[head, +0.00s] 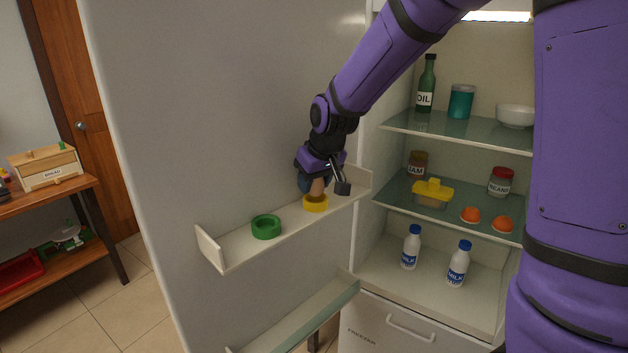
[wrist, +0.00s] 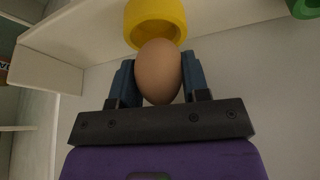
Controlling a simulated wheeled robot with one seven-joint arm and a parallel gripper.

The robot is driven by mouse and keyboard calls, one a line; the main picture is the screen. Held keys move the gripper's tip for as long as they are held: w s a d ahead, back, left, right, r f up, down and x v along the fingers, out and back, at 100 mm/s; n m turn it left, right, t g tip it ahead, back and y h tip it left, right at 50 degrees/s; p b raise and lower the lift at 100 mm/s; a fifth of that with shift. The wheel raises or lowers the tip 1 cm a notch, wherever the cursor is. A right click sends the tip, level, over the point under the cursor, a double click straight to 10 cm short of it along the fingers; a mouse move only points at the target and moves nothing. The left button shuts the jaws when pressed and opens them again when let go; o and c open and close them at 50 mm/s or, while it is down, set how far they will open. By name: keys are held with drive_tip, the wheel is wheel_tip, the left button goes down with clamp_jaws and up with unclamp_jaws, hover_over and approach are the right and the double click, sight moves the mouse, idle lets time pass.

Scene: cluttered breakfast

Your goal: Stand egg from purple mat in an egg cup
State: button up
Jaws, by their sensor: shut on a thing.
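My gripper (wrist: 159,82) is shut on a brown egg (wrist: 159,70), with a blue finger on each side of it. In the head view the egg (head: 317,187) shows partly below the gripper (head: 318,180), just over a yellow ring-shaped cup (head: 316,204) on the fridge door shelf. In the wrist view the egg's far end overlaps the rim of the yellow cup (wrist: 154,12); I cannot tell whether it rests inside. A green ring-shaped cup (head: 266,227) stands empty to the left on the same shelf. No purple mat is in view.
The door shelf (head: 228,248) has a raised left end wall. A bread box (head: 46,167) stands on a side table at left.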

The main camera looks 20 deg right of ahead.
drive_tip(key=shift+f, duration=0.6)
idle(0.5)
drive_tip(key=o, duration=1.4)
drive_tip(key=shift+r, duration=0.1)
drive_tip(key=shift+r, duration=6.85)
drive_tip(key=shift+s+d+r, duration=0.1)
drive_tip(key=shift+s+d, duration=1.45)
drive_tip(key=shift+s, duration=0.6)
drive_tip(key=shift+s+d+f, duration=0.1)
drive_tip(key=shift+s+d, duration=1.5)
drive_tip(key=shift+s, duration=0.6)
drive_tip(key=shift+s+d+r, duration=0.1)
drive_tip(key=shift+s+d, duration=1.45)
drive_tip(key=shift+s, duration=0.6)
